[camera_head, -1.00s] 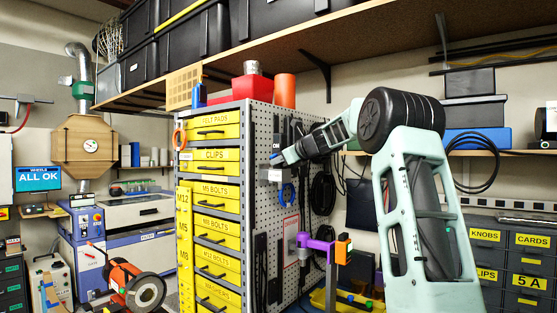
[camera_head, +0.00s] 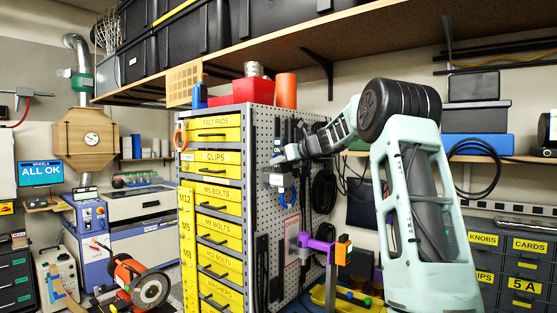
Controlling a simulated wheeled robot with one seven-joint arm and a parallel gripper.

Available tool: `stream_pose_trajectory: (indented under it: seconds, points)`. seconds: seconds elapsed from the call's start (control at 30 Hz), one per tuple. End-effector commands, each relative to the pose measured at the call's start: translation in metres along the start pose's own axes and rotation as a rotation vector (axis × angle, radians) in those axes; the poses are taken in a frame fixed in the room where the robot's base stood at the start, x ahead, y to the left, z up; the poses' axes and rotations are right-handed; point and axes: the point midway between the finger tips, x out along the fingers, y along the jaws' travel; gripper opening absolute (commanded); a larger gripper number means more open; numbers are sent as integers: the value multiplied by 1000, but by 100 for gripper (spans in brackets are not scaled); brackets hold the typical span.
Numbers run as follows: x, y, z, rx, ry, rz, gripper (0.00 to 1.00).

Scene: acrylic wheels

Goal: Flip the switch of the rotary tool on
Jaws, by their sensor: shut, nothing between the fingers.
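My gripper (camera_head: 276,170) is at the pegboard side of the drawer cabinet, shut and empty, with its fingertips small and partly merged with the dark items behind. A dark panel with a white "ON" mark (camera_head: 277,148) shows just above it on or in front of the pegboard. I cannot tell whether they touch. An orange and black tool with a round disc (camera_head: 150,289), possibly the rotary tool, is at the lower left, well apart from my gripper. I cannot make out a switch on it.
The drawer cabinet (camera_head: 214,157) has yellow drawers and a pegboard side (camera_head: 262,137) with hanging tools and cables. A purple bracket (camera_head: 315,243) with an orange block (camera_head: 343,250) stands in front. An overhead shelf (camera_head: 400,45) holds black bins. Drawers (camera_head: 520,265) stand at the right.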

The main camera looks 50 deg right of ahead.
Motion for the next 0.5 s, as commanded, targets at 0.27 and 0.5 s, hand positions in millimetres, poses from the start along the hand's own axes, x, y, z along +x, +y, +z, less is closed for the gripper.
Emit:
stream_pose_trajectory:
  seconds: [0.27,0.5]
  points:
    - [-2,0,6,-1,0,0,0]
    - [-6,1,16,-2,0,0,0]
